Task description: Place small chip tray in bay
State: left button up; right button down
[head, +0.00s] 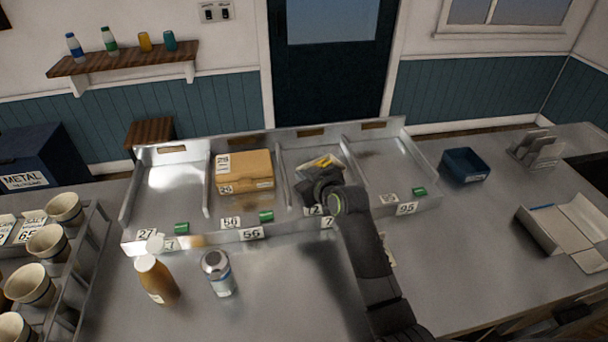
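A long metal rack (205,240) on the counter is split by dividers into several bays. A small tray with yellow contents (322,162), seemingly the chip tray, shows in the third bay from the left, just behind my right gripper (318,180). The gripper and wrist cover most of it, so I cannot tell whether it is held or rests on the bay floor. The fingers are dark and hidden against the wrist. My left gripper is not in view.
A cardboard box (243,171) fills the second bay. The leftmost bay (172,192) and the rightmost bay (385,172) look empty. A brown bottle (156,281) and a silver shaker (218,275) stand before the rack.

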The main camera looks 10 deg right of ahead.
jog(key=shift+f, duration=0.2)
jog(key=c, duration=1.7)
grip_release()
jog(key=shift+s+r, duration=0.1)
jog(key=shift+r, duration=0.15)
jog(key=b+v, duration=0.1)
jog(key=v, duration=1.1)
jog(key=shift+f+b, duration=0.1)
jog(key=shift+b, duration=0.25)
